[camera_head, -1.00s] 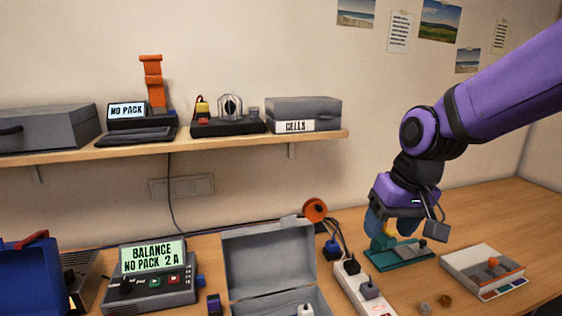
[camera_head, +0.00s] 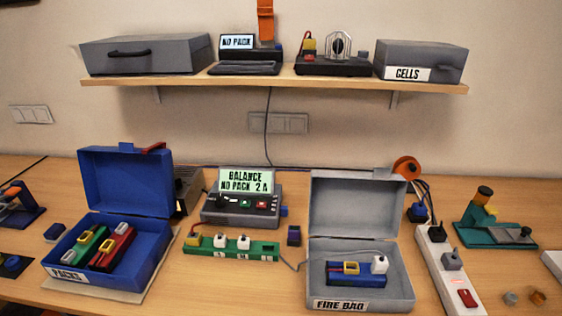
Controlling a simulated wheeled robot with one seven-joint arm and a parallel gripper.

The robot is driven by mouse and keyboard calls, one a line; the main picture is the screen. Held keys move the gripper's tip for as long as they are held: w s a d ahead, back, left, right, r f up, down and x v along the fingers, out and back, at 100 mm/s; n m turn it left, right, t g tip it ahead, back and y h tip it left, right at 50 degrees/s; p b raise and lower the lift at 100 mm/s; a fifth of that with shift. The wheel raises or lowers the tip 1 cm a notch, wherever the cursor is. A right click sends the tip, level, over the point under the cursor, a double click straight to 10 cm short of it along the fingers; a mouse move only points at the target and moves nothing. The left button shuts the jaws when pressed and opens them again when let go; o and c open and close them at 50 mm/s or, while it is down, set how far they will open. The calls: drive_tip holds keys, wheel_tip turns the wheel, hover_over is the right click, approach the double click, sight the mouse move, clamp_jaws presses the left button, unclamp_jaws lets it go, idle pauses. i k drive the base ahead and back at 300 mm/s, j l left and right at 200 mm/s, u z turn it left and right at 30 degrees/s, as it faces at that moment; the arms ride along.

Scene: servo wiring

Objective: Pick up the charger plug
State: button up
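A white power strip (camera_head: 462,285) lies at the right of the bench. A black plug (camera_head: 436,233) and a grey plug (camera_head: 452,261) sit on it, and a red switch (camera_head: 467,298) is at its near end. A blue plug-like block (camera_head: 418,213) with dark cables stands just behind the strip. I cannot tell which of these is the charger plug. The charger (camera_head: 240,208), with a lit screen reading "BALANCE NO PACK 2 A", stands behind the green balance board (camera_head: 262,250). My gripper is out of view.
A grey open "FIRE BAG" box (camera_head: 403,290) holding a blue pack (camera_head: 345,273) stands left of the strip. A blue open "PACKS" box (camera_head: 150,270) is at left. A teal fixture (camera_head: 485,236) is at right. A shelf (camera_head: 280,84) overhangs the back.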

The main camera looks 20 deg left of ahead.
sight(195, 240)
drive_tip(key=u, duration=1.7)
drive_tip(key=i+j, duration=0.2)
drive_tip(key=j, duration=0.15)
drive_tip(key=i+j, duration=0.15)
drive_tip(key=j, duration=0.2)
drive_tip(key=i+j, duration=0.2)
drive_tip(key=j+z, duration=0.05)
drive_tip(key=j, duration=0.05)
